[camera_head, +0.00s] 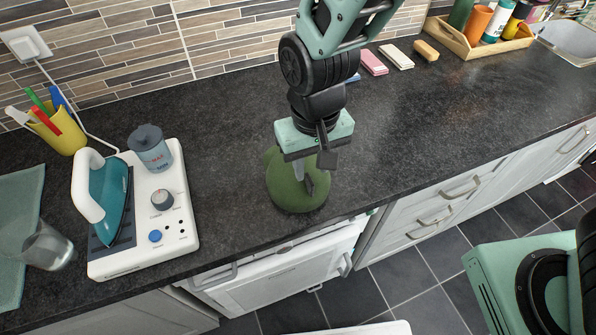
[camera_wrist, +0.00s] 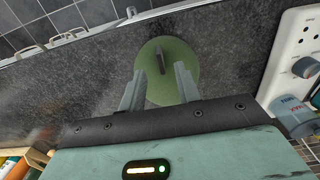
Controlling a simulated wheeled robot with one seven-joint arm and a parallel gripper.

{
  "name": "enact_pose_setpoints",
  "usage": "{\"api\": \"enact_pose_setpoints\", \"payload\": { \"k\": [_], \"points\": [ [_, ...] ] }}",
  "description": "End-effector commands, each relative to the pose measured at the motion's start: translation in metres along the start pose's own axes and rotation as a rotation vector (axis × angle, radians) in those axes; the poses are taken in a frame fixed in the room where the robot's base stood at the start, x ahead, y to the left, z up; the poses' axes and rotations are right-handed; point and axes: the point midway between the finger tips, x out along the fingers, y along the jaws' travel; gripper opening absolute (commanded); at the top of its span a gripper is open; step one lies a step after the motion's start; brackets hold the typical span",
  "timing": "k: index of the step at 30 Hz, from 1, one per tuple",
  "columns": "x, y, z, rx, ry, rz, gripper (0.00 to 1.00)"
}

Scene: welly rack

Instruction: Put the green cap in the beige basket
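The green cap (camera_head: 285,199) is round and lies on the dark worktop near its front edge, with a dark upright piece at its middle. In the wrist view the cap (camera_wrist: 176,52) is straight ahead of my fingers. My gripper (camera_head: 304,180) is above the cap and partly hides it. In the wrist view my gripper (camera_wrist: 160,76) is open, its two fingers apart on either side of the dark piece. I cannot tell whether they touch the cap. I see no beige basket in either view.
A white panel (camera_head: 180,225) with a teal iron (camera_head: 112,207) and a grey-blue canister (camera_head: 150,150) stand left. A yellow pen cup (camera_head: 62,135) and a tilted glass (camera_head: 48,248) are further left. A wooden tray (camera_head: 468,48) of bottles is back right.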

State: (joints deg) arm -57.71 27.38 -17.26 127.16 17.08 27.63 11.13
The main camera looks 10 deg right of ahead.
Motion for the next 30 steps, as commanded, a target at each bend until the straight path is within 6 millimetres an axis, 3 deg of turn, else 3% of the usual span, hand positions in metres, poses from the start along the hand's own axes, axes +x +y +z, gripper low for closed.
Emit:
{"api": "enact_pose_setpoints", "payload": {
  "k": [13, 22, 25, 26, 30],
  "points": [
    [0.048, 0.001, 0.000, -0.001, -0.001, 0.000, 0.33],
    [0.053, 0.000, 0.000, -0.001, 0.001, -0.001, 0.33],
    [0.053, 0.000, 0.000, -0.001, 0.001, -0.001, 0.05],
    [0.053, 0.000, 0.000, -0.001, 0.001, -0.001, 0.00],
    [0.053, 0.000, 0.000, -0.001, 0.001, -0.001, 0.00]
  ]
}}
